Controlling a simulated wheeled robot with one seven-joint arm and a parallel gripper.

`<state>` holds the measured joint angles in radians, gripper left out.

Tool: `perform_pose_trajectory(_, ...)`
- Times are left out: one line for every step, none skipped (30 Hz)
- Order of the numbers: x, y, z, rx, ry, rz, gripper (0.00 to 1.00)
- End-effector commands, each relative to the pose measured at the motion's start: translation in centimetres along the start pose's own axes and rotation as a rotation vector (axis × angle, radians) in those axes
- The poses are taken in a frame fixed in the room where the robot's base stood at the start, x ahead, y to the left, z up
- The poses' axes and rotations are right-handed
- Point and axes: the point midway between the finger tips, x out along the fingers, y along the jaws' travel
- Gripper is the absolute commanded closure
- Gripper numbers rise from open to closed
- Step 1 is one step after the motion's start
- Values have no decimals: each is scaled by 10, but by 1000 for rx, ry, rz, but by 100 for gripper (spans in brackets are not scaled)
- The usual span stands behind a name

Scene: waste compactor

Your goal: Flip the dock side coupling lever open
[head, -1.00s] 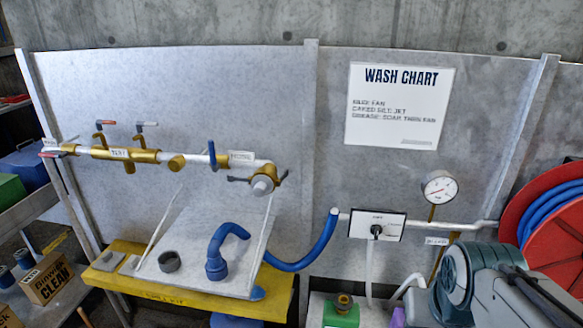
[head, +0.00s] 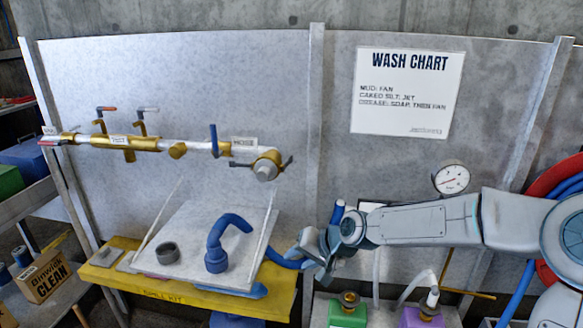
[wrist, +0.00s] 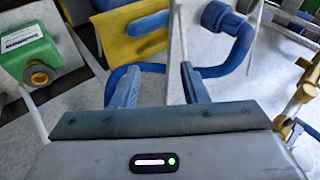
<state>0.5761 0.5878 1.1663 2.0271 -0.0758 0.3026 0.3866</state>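A brass coupling (head: 265,168) sits at the right end of the wall pipe. Its left lever (head: 238,165) and right lever (head: 288,161) stick out to either side. Which is the dock side one I cannot tell; no label reading "dock" is legible. My gripper (head: 308,258) is below and right of the coupling, in front of the blue hose and apart from the levers. In the wrist view my gripper (wrist: 157,82) has its fingers apart with nothing held. The blue hose (wrist: 153,68) crosses beyond the fingertips. Brass fittings (wrist: 300,90) show at the right edge.
A yellow bench (head: 200,295) holds a tilted grey board with a blue hose elbow (head: 216,260) and a dark ring (head: 167,253). Green (head: 347,315) and purple (head: 418,319) bottles stand low right. A gauge (head: 450,178) is behind my arm.

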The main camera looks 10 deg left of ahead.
Motion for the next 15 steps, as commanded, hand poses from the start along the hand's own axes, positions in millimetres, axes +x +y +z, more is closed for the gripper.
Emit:
perform_pose_trajectory(5, -8, -12, 44, 21, -82, 60)
perform_pose_trajectory(5, -14, -19, 69, 35, -128, 60)
perform_pose_trajectory(2, -24, -30, 102, 58, -191, 60)
perform_pose_trajectory(-1, -30, -39, 127, 73, -239, 60)
perform_pose_trajectory(-6, -36, -49, 155, 93, -287, 60)
perform_pose_trajectory(-14, -42, -62, 191, 117, -350, 60)
perform_pose_trajectory(-21, -46, -72, 220, 137, -396, 60)
perform_pose_trajectory(-29, -50, -82, 248, 156, -442, 60)
perform_pose_trajectory(-40, -53, -95, 282, 182, -499, 60)
perform_pose_trajectory(-49, -54, -105, 309, 201, -540, 60)
perform_pose_trajectory(-58, -55, -114, 333, 218, -578, 60)
perform_pose_trajectory(-70, -56, -125, 362, 241, -625, 60)
perform_pose_trajectory(-79, -56, -132, 382, 256, -656, 60)
perform_pose_trajectory(-87, -55, -139, 400, 269, -683, 60)
perform_pose_trajectory(-96, -54, -147, 421, 286, -715, 60)
